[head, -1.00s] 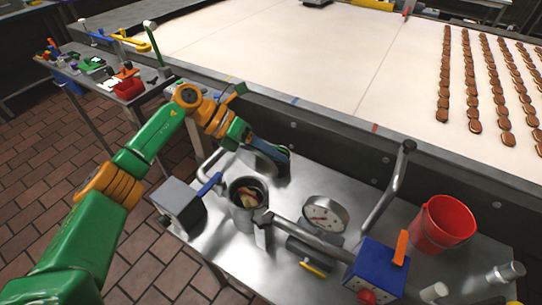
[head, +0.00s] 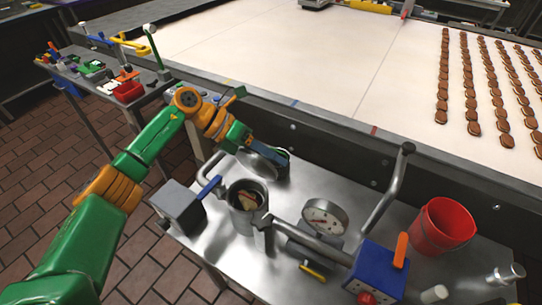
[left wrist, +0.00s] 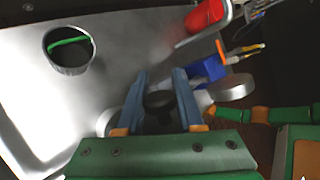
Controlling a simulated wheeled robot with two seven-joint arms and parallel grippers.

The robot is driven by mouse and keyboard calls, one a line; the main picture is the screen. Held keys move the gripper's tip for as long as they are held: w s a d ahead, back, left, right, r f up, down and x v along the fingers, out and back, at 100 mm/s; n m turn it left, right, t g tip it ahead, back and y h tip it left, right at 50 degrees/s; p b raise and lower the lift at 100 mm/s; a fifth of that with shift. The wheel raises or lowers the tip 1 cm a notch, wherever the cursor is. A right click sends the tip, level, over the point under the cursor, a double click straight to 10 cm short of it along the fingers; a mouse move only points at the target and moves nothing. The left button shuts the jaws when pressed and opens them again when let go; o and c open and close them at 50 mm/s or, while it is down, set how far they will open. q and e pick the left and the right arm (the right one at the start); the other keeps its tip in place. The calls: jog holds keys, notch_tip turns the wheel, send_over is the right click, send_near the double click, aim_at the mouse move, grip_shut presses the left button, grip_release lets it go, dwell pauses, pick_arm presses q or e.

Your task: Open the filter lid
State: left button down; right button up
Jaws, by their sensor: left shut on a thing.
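The filter pot (head: 236,218) stands on the metal table in the head view, with its mouth uncovered and pale and reddish pieces inside. A round grey lid (head: 256,166) is tilted beside and behind the mouth, at my left gripper (head: 276,158). In the left wrist view, the blue fingers of my left gripper (left wrist: 160,88) are on both sides of a dark knob (left wrist: 159,103) and shut on it. The gripper hides part of the lid. My right gripper is not seen.
A grey box with a blue lever (head: 180,208) is left of the pot. A round gauge (head: 323,217), pipes, a blue box (head: 378,268) and a red bucket (head: 441,228) are to the right. The conveyor's raised edge (head: 335,132) runs behind.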

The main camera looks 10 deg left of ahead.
pick_arm(q)
jog(key=shift+s+f, duration=0.1)
jog(key=shift+f, duration=0.25)
jog(key=c, duration=0.8)
grip_release()
jog(key=shift+w, duration=0.3)
jog(key=shift+r, duration=0.15)
